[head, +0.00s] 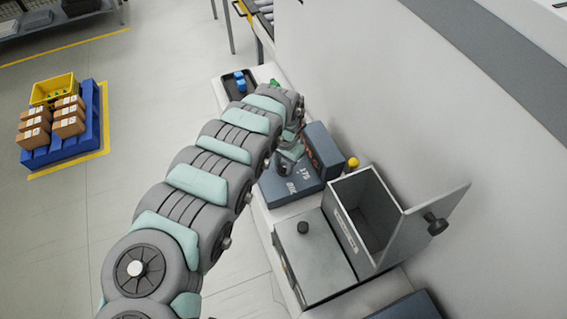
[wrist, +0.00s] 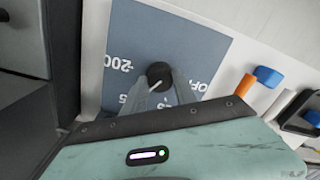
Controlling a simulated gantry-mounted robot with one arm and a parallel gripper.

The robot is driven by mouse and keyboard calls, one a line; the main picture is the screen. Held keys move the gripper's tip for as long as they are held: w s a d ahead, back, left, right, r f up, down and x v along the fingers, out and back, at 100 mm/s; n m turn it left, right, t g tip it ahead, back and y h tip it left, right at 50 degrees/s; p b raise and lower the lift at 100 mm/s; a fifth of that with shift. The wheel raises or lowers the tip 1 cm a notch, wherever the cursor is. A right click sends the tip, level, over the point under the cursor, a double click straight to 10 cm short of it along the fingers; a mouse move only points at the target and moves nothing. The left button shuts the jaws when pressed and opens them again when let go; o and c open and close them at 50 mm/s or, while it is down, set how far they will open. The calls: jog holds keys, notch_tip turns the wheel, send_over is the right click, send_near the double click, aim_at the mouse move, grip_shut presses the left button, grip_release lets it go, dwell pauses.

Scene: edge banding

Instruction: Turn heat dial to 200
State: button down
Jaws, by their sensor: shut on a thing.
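The heat dial (wrist: 160,74) is a small round black knob with a white pointer line, on a blue-grey panel (wrist: 185,35) in the wrist view. A "200" mark is to its left and an "OFF" mark to its right. Other marks below it are partly hidden by my fingers. The pointer line slants toward the lower left, between my fingers. My gripper (wrist: 162,92) is shut on the dial, one finger on each side. In the head view the panel is on a blue box (head: 290,190), and my arm hides the dial.
An open grey metal bin (head: 350,225) with a raised lid stands beside the box, near a closed grey lid with a black knob (head: 303,228). A yellow ball-shaped knob (head: 352,163) is near the box. A black tray with blue items (head: 240,78) lies beyond my arm.

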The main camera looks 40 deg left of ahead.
aim_at(283, 168)
jog(key=m+p, duration=0.3)
jog(key=m, duration=0.2)
jog(key=shift+r, duration=0.15)
jog(key=m+p, duration=0.2)
jog(key=m, duration=0.4)
jog(key=shift+m, duration=0.4)
jog(key=c, duration=1)
grip_release()
jog(key=shift+o, duration=0.2)
notch_tip(283, 168, up, 11)
jog(key=shift+s+f, duration=0.15)
jog(key=shift+f, duration=0.05)
jog(key=shift+d, duration=0.1)
